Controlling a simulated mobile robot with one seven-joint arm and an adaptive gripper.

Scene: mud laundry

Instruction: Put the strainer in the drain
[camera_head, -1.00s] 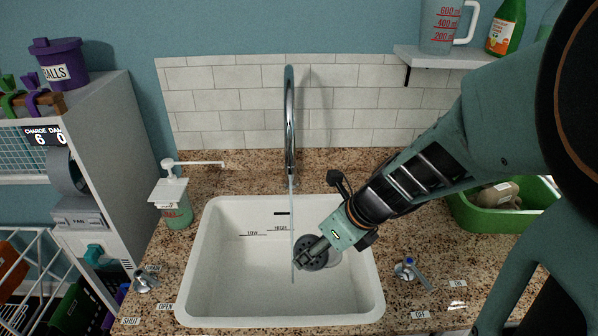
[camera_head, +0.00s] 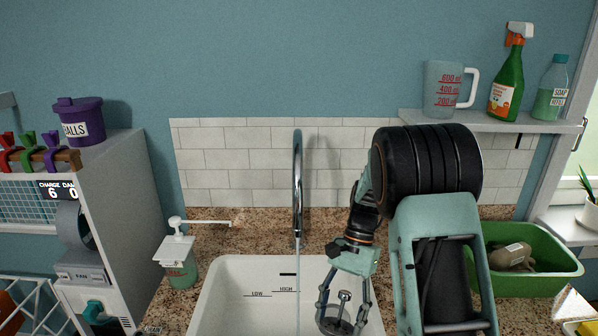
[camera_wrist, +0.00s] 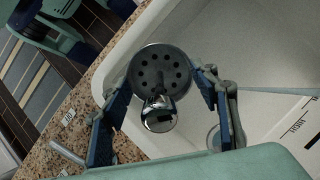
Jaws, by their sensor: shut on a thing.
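The strainer is a dark round disc with holes (camera_wrist: 158,66) and a shiny metal knob (camera_wrist: 160,114), seen in the wrist view between my fingers. In the head view its disc (camera_head: 333,327) shows at the bottom edge, partly cut off. My gripper (camera_head: 343,308) points down over the right part of the sink and is shut on the strainer; its fingers also show in the wrist view (camera_wrist: 160,95). A grey ring (camera_wrist: 213,138), possibly the drain, shows partly behind the right finger. The drain is not visible in the head view.
The white sink (camera_head: 225,300) is cut off below. A thin water stream runs from the faucet (camera_head: 297,185). A soap dispenser (camera_head: 178,262) stands left and a green tub (camera_head: 540,283) right. The shelf (camera_head: 490,122) holds a jug and bottles.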

